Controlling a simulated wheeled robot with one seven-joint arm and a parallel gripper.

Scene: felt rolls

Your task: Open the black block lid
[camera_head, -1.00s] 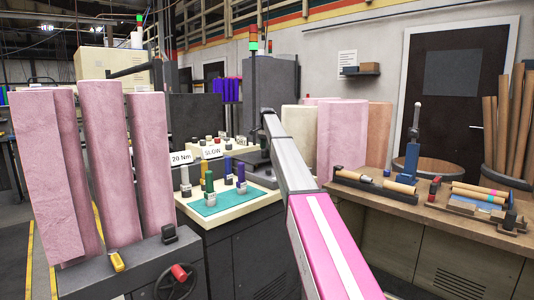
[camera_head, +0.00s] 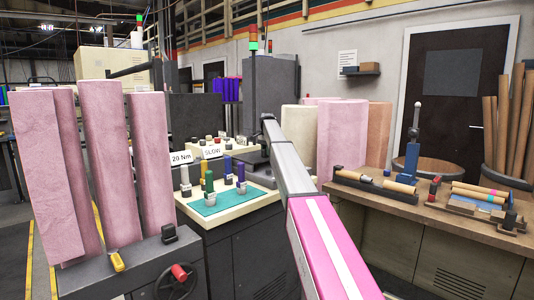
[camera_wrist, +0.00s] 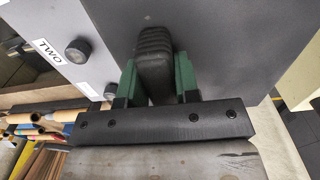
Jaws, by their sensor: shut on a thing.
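In the wrist view a black ribbed grip (camera_wrist: 155,55) stands out from a dark grey flat surface (camera_wrist: 215,35). My gripper (camera_wrist: 157,75) has two green-sided fingers, one on each side of this grip, and is shut on it. I cannot tell where the lid's edge or hinge is, or whether it is raised. In the head view my arm reaches to the back of the cream bench top, and my gripper is hidden there behind the arm. A dark block (camera_head: 262,172) shows beside the arm on that bench.
A teal mat (camera_head: 212,203) holds several coloured posts. Pink felt rolls (camera_head: 112,160) stand at left. A wooden bench (camera_head: 440,225) with tubes is at right.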

